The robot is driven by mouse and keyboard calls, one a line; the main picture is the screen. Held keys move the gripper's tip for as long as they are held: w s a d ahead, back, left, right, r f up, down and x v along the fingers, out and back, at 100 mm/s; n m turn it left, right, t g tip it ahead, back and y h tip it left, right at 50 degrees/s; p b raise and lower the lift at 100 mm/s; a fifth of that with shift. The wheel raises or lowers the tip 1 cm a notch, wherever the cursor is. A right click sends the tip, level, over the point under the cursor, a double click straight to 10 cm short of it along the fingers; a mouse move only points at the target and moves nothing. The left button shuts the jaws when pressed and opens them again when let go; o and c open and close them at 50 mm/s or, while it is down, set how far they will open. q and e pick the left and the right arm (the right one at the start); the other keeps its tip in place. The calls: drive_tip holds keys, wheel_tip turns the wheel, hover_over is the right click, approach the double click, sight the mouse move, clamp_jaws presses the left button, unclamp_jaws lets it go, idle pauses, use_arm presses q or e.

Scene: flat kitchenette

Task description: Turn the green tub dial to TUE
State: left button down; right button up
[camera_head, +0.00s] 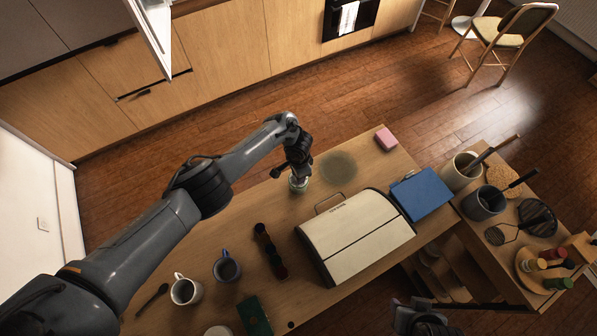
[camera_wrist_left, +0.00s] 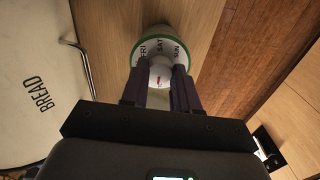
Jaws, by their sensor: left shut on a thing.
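The green tub (camera_head: 298,187) stands on the wooden table, small and partly hidden under my left gripper (camera_head: 299,176) in the head view. In the left wrist view its dial (camera_wrist_left: 160,47) is a white disc with a green rim. FRI, SAT and SUN are readable on its far side; SAT is in the middle. The rest of the lettering, TUE included, is hidden. My left gripper (camera_wrist_left: 160,78) is shut on the dial's white knob (camera_wrist_left: 160,72), which has a red mark. My right gripper (camera_head: 420,318) is at the bottom edge, its fingers unclear.
A cream bread bin (camera_head: 355,240) with a wire handle stands right of the tub.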

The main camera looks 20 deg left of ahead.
use_arm(q)
drive_tip(key=shift+n, duration=0.4)
idle(0.4)
idle(0.8)
idle(0.3)
drive_tip(key=c, duration=0.8)
unclamp_jaws()
drive_tip(key=shift+r, duration=0.1)
drive_tip(key=shift+r+p, duration=1.5)
drive_tip(key=shift+r, duration=3.85)
